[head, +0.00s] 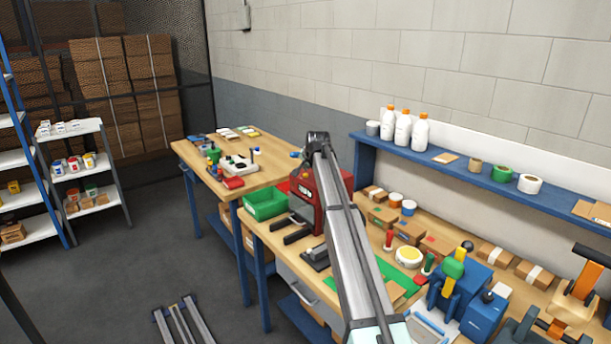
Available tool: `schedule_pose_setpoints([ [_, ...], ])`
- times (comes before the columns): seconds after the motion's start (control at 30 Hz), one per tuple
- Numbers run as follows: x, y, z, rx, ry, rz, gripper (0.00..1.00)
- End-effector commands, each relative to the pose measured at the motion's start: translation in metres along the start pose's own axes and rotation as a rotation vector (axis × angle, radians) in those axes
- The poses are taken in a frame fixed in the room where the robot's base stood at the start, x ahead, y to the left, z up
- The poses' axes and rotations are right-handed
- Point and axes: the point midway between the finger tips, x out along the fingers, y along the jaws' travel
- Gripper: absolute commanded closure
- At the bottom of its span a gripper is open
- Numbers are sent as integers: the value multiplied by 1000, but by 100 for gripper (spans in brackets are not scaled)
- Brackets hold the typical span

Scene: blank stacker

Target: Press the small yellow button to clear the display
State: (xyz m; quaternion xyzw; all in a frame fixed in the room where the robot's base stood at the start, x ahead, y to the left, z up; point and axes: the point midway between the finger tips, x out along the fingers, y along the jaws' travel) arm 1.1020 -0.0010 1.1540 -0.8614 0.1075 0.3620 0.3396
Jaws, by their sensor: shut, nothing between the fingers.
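A red machine (335,184) stands at the far left end of the near workbench, partly hidden behind my arm. Its front has a dark panel with small pale marks that may be a display; I cannot read them. Two dark prongs stick out at its base. My silver arm crosses the middle of the view from the bottom up to a dark joint in front of the machine's right side. I cannot see my gripper or its fingers.
A green bin (265,204) sits left of the machine. A blue shelf (474,174) with bottles and tape rolls runs along the wall. Open floor lies at left.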

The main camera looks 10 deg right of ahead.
Motion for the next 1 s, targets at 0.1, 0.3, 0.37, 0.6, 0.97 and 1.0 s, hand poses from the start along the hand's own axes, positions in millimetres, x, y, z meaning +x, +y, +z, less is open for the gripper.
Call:
schedule_pose_setpoints([
  [0.1,0,0,0,0,0,0,100],
  [0.3,0,0,0,0,0,0,100],
  [0.37,0,0,0,0,0,0,100],
  [0.6,4,3,3,0,0,0,100],
  [0.97,6,4,4,0,0,0,100],
  [1.0,6,4,4,0,0,0,100],
])
